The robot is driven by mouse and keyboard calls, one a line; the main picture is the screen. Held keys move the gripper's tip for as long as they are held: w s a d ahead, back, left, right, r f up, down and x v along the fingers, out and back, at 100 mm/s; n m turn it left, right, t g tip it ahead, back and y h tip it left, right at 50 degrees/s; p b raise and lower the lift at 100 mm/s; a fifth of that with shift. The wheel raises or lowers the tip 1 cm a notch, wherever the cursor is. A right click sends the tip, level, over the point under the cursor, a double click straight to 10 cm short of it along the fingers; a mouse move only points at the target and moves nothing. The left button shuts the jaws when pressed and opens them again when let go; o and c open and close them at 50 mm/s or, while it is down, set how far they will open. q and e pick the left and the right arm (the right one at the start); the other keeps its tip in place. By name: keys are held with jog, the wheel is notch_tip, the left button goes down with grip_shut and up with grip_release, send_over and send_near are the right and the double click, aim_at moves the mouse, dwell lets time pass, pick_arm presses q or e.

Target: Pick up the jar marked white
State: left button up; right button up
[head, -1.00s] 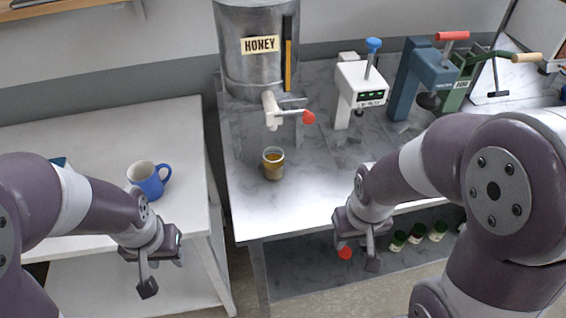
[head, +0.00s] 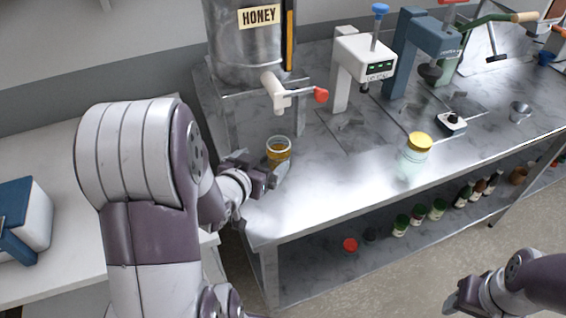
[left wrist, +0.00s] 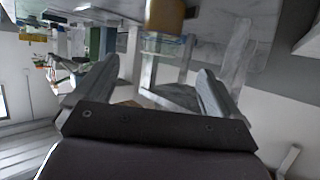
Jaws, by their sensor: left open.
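A small glass jar with amber contents (head: 278,154) stands upright on the metal counter below the honey tank's spout. Its amber side also shows at the top of the left wrist view (left wrist: 165,14). A pale glass jar with a yellow lid (head: 413,160) stands farther right on the counter. I cannot read a white mark on either jar. My left gripper (head: 277,176) is low beside the amber jar, in front of it. In the left wrist view its fingers (left wrist: 161,80) are apart with nothing between them. My right gripper (head: 456,301) is at the lower right, its jaws unclear.
The honey tank (head: 240,50) and its red-tipped spout (head: 290,92) stand above the amber jar. A white press (head: 362,60) and a blue press (head: 425,50) stand behind. Several small bottles (head: 418,215) are on the lower shelf. The counter between the jars is clear.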

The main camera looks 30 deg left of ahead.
aim_at(274, 154)
pick_arm(q)
jog(key=x, duration=0.7)
jog(key=f+x, duration=0.1)
jog(key=x, duration=0.3)
jog(key=shift+s+r, duration=0.1)
jog(key=shift+s, duration=0.15)
jog(key=shift+s+r, duration=0.1)
jog(key=shift+s, duration=0.05)
jog(key=c, duration=0.5)
jog(key=shift+r, duration=0.1)
jog(key=c, duration=1)
